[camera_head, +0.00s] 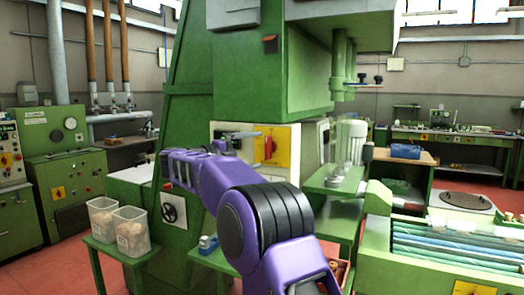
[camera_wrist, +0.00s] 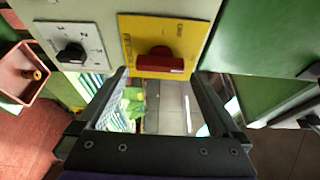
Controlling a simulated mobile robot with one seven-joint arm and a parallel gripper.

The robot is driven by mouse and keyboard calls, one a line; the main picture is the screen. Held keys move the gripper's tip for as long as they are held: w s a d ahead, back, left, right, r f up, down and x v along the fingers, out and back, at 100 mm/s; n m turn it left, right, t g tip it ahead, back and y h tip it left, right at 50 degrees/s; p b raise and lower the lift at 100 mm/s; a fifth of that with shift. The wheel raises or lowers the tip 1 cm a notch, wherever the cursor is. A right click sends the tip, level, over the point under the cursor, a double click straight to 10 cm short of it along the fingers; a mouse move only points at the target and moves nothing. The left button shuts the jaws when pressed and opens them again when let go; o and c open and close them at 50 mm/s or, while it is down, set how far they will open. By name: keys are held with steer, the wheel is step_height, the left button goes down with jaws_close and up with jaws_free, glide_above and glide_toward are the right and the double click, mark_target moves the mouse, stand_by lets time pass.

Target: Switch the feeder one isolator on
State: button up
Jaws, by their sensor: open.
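The isolator is a red handle (camera_head: 268,148) on a yellow plate (camera_head: 284,158), set in a pale panel on the green machine. In the wrist view the red handle (camera_wrist: 160,61) lies across the picture on its yellow plate (camera_wrist: 190,34); in the head view it looks upright. The plate's lettering is too small to read. My gripper (camera_wrist: 160,74) is open and empty. Its fingertips are just below the red handle in the wrist view, one to each side; I cannot tell whether they touch it. In the head view my purple arm reaches up towards this panel.
A black knob (camera_wrist: 72,53) on a white plate sits left of the isolator in the wrist view. Two clear bins (camera_head: 131,230) stand on a green stand.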

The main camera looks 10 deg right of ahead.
steer(key=v, duration=1.3)
steer(key=shift+s+a, duration=0.15)
steer(key=shift+a, duration=0.05)
